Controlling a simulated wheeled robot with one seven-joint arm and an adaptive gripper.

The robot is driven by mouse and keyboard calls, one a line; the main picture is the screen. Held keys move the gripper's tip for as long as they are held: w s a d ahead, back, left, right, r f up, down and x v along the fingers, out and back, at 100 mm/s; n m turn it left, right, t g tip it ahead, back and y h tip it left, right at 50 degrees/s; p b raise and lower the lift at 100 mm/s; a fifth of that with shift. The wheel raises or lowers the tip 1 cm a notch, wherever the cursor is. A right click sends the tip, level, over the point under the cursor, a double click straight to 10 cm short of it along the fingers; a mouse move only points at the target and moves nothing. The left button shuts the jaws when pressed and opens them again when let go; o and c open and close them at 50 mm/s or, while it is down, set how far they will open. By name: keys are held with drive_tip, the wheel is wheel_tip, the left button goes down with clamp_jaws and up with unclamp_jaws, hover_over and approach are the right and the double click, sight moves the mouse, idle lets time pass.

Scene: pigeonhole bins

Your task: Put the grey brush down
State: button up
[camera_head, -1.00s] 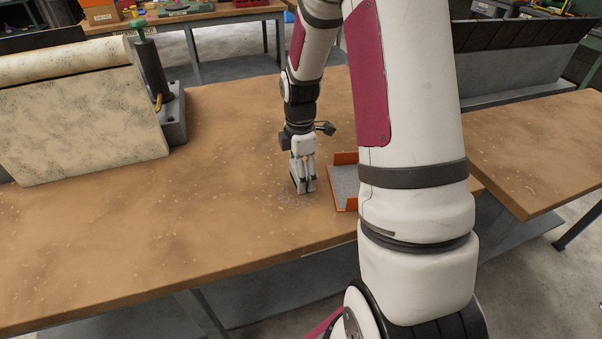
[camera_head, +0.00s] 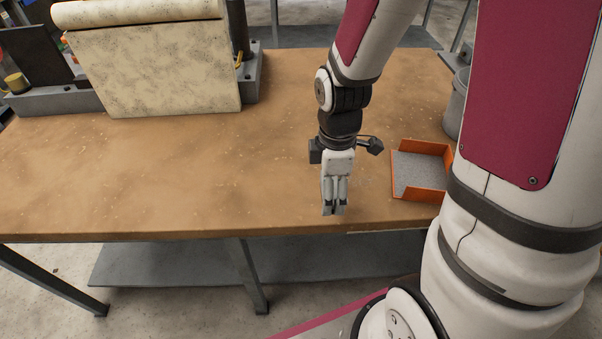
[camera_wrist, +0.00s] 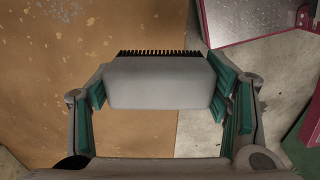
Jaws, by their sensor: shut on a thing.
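The grey brush (camera_wrist: 158,82) is in the wrist view, a smooth grey block with a row of dark bristles along its far edge. My gripper (camera_wrist: 160,92) is shut on it, with green pads at its left and right ends. In the head view my gripper (camera_head: 334,210) points down at the front part of the wooden workbench (camera_head: 200,185). The brush cannot be made out there. In the wrist view the bench's edge runs behind the brush, with floor to its right. I cannot tell whether the brush touches the bench.
An orange open-sided tray (camera_head: 441,194) with a grey bottom stands right of my gripper. A few pale specks lie between them. A stand with a large speckled sheet (camera_head: 155,70) is at the back left, and a grey bin (camera_head: 456,110) is at the right. The bench's middle is clear.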

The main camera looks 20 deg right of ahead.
drive_tip(key=s+a, duration=0.2)
drive_tip(key=shift+s+r, duration=0.2)
drive_tip(key=shift+s, duration=0.1)
drive_tip(key=shift+w+a, duration=0.15)
drive_tip(key=shift+w, duration=0.05)
hover_over(298, 175)
drive_tip(key=shift+s+f, duration=0.1)
drive_tip(key=shift+f, duration=2.4)
drive_tip(key=shift+f, duration=0.2)
drive_tip(key=o, duration=1.1)
